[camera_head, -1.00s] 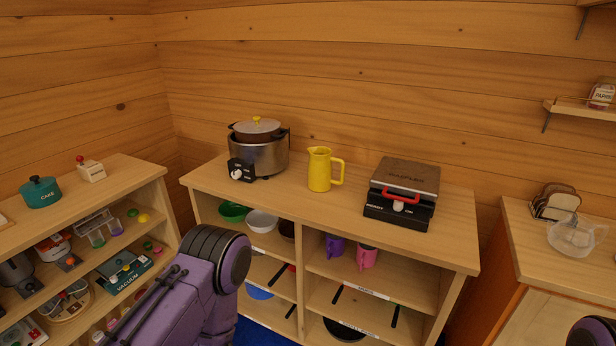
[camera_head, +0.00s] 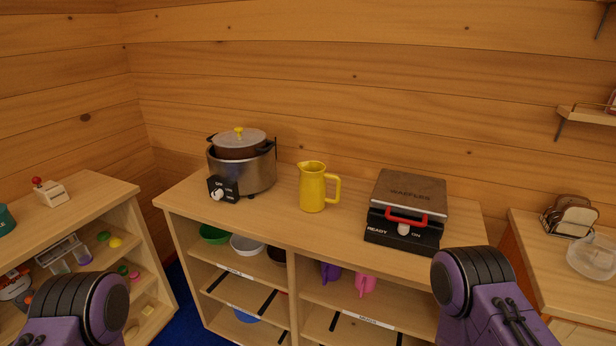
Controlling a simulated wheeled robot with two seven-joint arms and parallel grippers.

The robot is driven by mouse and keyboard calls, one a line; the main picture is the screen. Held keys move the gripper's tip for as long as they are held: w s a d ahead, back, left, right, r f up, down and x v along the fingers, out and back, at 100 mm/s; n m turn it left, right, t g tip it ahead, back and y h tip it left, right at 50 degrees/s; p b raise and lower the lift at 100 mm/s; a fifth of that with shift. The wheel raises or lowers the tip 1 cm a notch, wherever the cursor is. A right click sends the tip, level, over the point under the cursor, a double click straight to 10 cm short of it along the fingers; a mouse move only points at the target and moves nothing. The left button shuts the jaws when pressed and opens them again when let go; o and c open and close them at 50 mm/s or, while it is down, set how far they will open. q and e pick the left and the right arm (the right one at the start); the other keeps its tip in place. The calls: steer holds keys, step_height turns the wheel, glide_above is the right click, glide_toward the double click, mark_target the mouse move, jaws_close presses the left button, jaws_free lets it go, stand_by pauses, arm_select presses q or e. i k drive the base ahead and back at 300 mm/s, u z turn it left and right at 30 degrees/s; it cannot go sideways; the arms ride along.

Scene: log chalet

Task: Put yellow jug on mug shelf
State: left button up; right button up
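The yellow jug (camera_head: 312,188) stands upright on top of the wooden shelf unit (camera_head: 270,222), between a slow cooker and a waffle maker. Its handle points right. The mug shelf (camera_head: 376,322) is the upper right compartment below, with a label on its front edge. A purple mug (camera_head: 330,271) and a pink mug (camera_head: 365,284) hang or stand at the top of that compartment, partly hidden under the counter. My two purple arms show at the lower left and lower right. Neither gripper's fingers are in view, and nothing of mine touches the jug.
The slow cooker (camera_head: 243,172) is left of the jug and the waffle maker (camera_head: 404,213) is to its right. Bowls, among them a white one (camera_head: 247,245), fill the upper left compartment. Side cabinets stand left and right. The counter in front of the jug is clear.

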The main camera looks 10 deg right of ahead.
mark_target(415, 298)
steer(key=i, duration=0.4)
steer(key=z, duration=0.8)
